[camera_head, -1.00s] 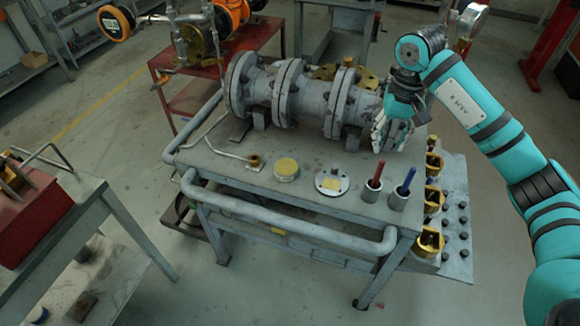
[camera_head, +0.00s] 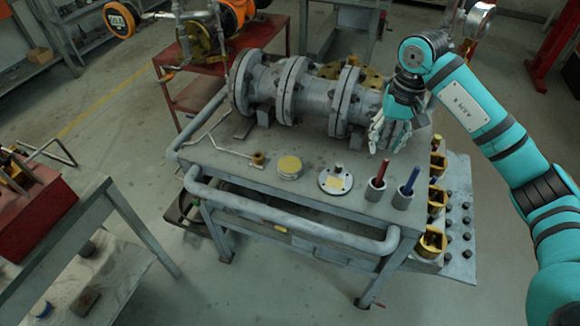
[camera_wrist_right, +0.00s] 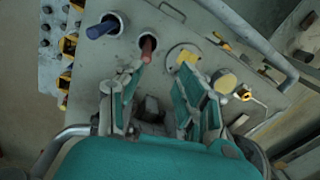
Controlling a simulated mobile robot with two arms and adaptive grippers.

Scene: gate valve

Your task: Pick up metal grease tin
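The metal grease tin (camera_head: 290,168) is a short round tin with a yellow top. It stands on the grey workbench (camera_head: 250,190), left of a round metal flange (camera_head: 335,181). It also shows in the right wrist view (camera_wrist_right: 224,82), right of the fingers. My right gripper (camera_head: 384,150) is above the back right part of the bench, apart from the tin. In the right wrist view its fingers (camera_wrist_right: 155,90) are spread with nothing between them that they hold. My left gripper is not in view.
Two cups with a red handle (camera_head: 376,181) and a blue handle (camera_head: 405,187) stand right of the flange. A large grey valve body (camera_head: 310,95) lies behind the tin. A bent rod (camera_head: 232,150) lies left of it. A pipe rail (camera_head: 290,227) runs along the front.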

